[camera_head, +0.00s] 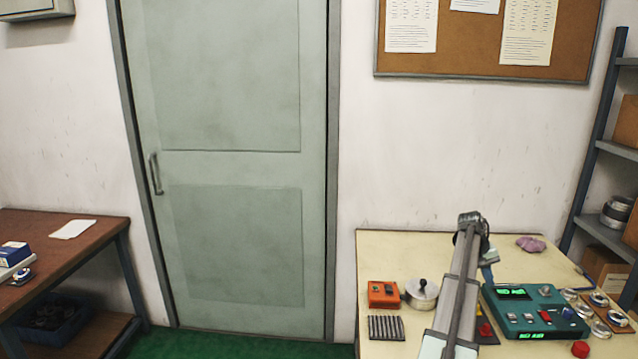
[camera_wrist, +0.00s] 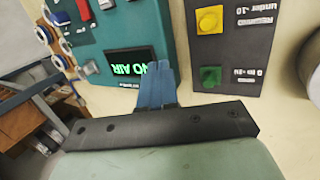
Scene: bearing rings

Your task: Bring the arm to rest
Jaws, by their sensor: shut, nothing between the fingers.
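My gripper (camera_head: 487,273) is over the cream worktable (camera_head: 385,258) at the right in the head view, partly hidden by my arm. In the wrist view its blue fingers (camera_wrist: 156,84) are together with nothing between them. They are in front of the lower edge of a teal instrument (camera_wrist: 105,30), beside its lit display reading "NO AIR". Several metal bearing rings (camera_head: 599,299) lie at the table's right side, some on a brown board, clear of my gripper.
The teal instrument (camera_head: 540,318) stands right of my arm. A dark panel with yellow and green buttons (camera_wrist: 230,45) is beside the fingers. An orange block (camera_head: 383,294), a lidded metal pot (camera_head: 421,294) and a dark ribbed block (camera_head: 386,328) stand left. A purple cloth (camera_head: 530,243) lies behind.

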